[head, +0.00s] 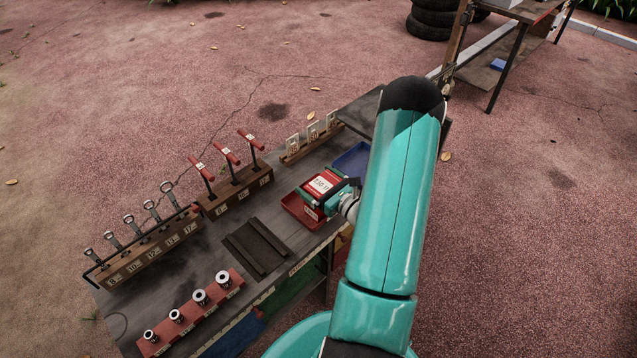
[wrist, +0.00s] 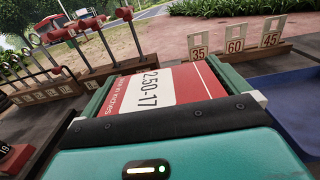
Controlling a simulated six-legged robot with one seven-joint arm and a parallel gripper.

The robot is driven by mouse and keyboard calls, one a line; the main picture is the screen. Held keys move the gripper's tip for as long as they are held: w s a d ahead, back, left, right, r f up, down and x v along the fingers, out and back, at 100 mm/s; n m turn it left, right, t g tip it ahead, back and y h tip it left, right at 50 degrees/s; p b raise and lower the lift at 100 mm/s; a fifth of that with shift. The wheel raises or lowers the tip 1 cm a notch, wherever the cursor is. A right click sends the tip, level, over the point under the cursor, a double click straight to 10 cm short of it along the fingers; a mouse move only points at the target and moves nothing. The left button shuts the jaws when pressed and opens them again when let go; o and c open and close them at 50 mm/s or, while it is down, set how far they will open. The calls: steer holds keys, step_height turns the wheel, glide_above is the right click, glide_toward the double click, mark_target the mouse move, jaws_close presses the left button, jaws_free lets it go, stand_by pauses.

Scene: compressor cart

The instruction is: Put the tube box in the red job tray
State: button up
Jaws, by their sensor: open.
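The tube box (head: 322,184) is red and white with "2.50-17" printed on it. In the head view it sits within or just over the red job tray (head: 291,207); its underside is hidden, so I cannot tell if it touches the floor. My gripper (head: 326,181) is open at the tray, with its green fingers on either side of the box. In the wrist view the box (wrist: 165,92) lies between the two fingers of my gripper (wrist: 155,78). Whether the fingers touch its sides is unclear.
A blue tray (head: 353,158) stands just beyond the red one. A rack of numbered cards (head: 311,146), red-handled tools (head: 232,178), a wrench rack (head: 146,247) and a socket strip (head: 192,312) line the bench. Two dark bars (head: 257,248) lie left of the red tray.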

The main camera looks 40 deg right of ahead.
steer(key=s, duration=1.2)
steer(key=w+a+r+n+g+y, duration=0.3)
steer(key=a+r+n+g+y, duration=0.35)
steer(key=a+n, duration=0.35)
steer(key=w+a+r+n+g+y, duration=0.2)
steer(key=a+r+n+g+y, duration=0.3)
steer(key=a+r+n, duration=0.5)
steer(key=s+a+r+n+g+h, duration=0.4)
steer(key=s+a+n+g+h, duration=0.15)
steer(key=a+n, duration=0.35)
step_height(320, 180, up, 9)
steer(key=s+a+n+t+h, duration=0.2)
steer(key=n+t+h, duration=0.2)
steer(key=n+h, duration=0.2)
steer(key=shift+s+f+n+t+h, duration=0.15)
steer(key=shift+n+t+h, duration=0.15)
steer(key=shift+a, duration=0.1)
